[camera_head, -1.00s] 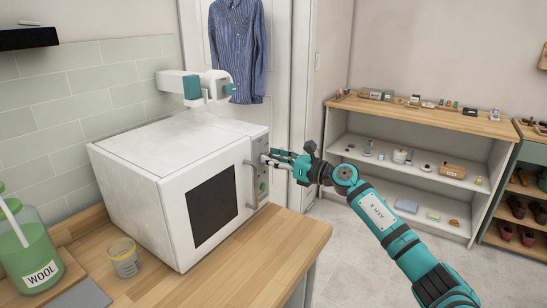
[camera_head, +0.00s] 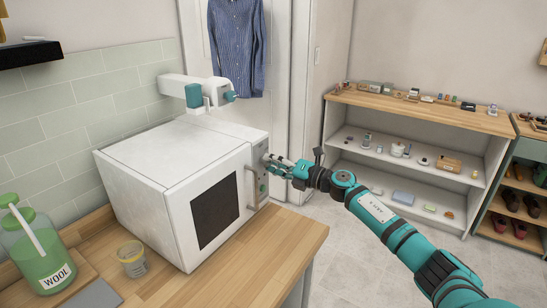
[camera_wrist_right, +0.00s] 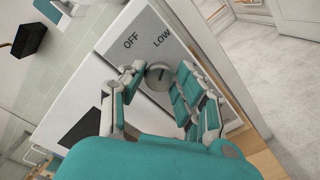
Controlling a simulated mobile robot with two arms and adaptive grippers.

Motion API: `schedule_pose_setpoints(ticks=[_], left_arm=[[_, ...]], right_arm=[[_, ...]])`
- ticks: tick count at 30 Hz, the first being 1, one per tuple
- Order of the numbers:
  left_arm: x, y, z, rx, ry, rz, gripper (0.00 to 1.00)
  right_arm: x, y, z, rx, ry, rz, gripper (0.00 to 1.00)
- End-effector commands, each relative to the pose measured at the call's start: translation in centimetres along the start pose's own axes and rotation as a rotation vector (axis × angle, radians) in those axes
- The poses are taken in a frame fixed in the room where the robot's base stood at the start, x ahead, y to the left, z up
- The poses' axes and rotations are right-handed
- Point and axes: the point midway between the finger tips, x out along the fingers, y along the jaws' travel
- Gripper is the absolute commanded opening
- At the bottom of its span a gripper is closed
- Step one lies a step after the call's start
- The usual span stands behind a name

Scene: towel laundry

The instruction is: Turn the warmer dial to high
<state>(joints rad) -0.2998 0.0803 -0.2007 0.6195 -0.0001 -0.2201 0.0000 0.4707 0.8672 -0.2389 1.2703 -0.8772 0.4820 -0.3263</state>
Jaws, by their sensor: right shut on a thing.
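The white warmer (camera_head: 165,165) stands on the wooden counter with its dark-windowed door shut. Its control panel (camera_head: 262,185) is on the right of the front. My right gripper (camera_head: 270,164) is at the upper part of this panel. In the right wrist view, the round grey dial (camera_wrist_right: 158,76) sits between the fingers of my right gripper (camera_wrist_right: 157,80), which is shut on it. The words OFF (camera_wrist_right: 131,41) and LOW (camera_wrist_right: 162,38) show above the dial. No high mark is visible; my fingers cover part of the panel. I cannot tell the dial's exact setting.
The door handle (camera_head: 252,188) is just left of my right gripper. A measuring cup (camera_head: 132,258) and a green jar labelled WOOL (camera_head: 40,258) stand on the counter (camera_head: 225,270) at the left. A shelf unit (camera_head: 415,112) with small items stands behind my right arm.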

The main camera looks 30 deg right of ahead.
Motion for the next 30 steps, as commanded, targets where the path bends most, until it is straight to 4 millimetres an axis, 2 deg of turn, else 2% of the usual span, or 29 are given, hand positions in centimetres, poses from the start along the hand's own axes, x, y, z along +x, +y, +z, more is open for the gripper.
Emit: schedule_pose_setpoints(ticks=[1, 15, 30], left_arm=[[-0.8, 0.0, -0.1, 0.000, 0.000, 0.000, 0.00], [-4.0, -0.1, -0.4, -0.001, 0.000, 0.000, 0.00], [-6.7, -0.1, -0.6, -0.001, 0.001, 0.000, 0.00]], right_arm=[[0.0, 0.2, 0.3, 0.047, -0.002, -0.002, 0.00], [0.0, 0.0, 0.2, 0.492, -0.003, -0.003, 0.00], [0.0, -0.1, 0.1, 0.910, -0.004, -0.001, 0.00]])
